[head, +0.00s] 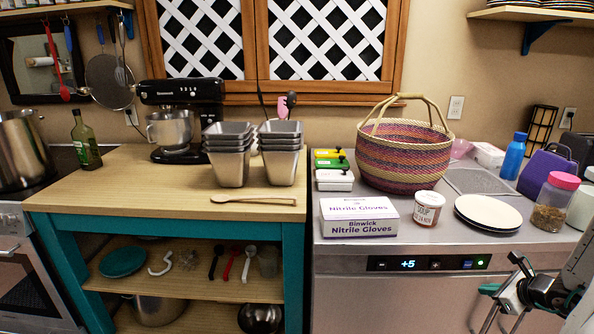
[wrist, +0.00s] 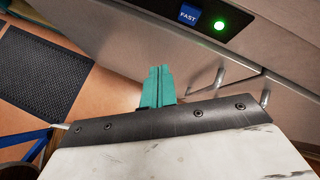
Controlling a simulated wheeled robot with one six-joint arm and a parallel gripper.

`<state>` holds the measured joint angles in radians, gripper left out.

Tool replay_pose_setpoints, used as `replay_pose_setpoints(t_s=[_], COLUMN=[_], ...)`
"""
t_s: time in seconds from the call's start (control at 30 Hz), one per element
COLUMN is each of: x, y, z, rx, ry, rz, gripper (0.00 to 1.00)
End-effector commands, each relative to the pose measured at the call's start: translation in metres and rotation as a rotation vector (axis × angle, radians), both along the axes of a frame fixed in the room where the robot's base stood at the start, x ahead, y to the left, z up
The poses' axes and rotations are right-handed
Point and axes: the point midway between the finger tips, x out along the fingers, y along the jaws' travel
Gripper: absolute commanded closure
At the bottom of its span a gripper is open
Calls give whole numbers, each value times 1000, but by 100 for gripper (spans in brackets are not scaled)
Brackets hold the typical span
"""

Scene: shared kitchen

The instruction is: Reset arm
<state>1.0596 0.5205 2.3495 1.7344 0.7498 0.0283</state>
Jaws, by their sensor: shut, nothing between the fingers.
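My gripper (head: 490,289) shows at the lower right of the head view, in front of the grey steel unit's front panel. Its teal fingers point left, below the level of the unit's top. In the wrist view the teal fingers (wrist: 158,86) are pressed together, with nothing between them. The arm (head: 545,292) comes in from the right edge and is partly cut off by the frame.
The steel unit (head: 360,290) carries a glove box (head: 358,222), soup tub (head: 428,209), plates (head: 488,211), basket (head: 405,150) and jar (head: 553,205).

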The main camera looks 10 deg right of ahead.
Motion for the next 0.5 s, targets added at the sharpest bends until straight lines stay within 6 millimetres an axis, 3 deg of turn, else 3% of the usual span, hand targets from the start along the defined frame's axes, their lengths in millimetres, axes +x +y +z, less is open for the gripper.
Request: replay_pose_setpoints(t_s=[0.17, 0.23, 0.5], x=[-4, -7, -17], y=[28, 47, 158], z=[2, 14, 91], rx=[6, -9, -162], ry=[-14, -26, -51], rz=[159, 277, 928], gripper=[100, 100, 100])
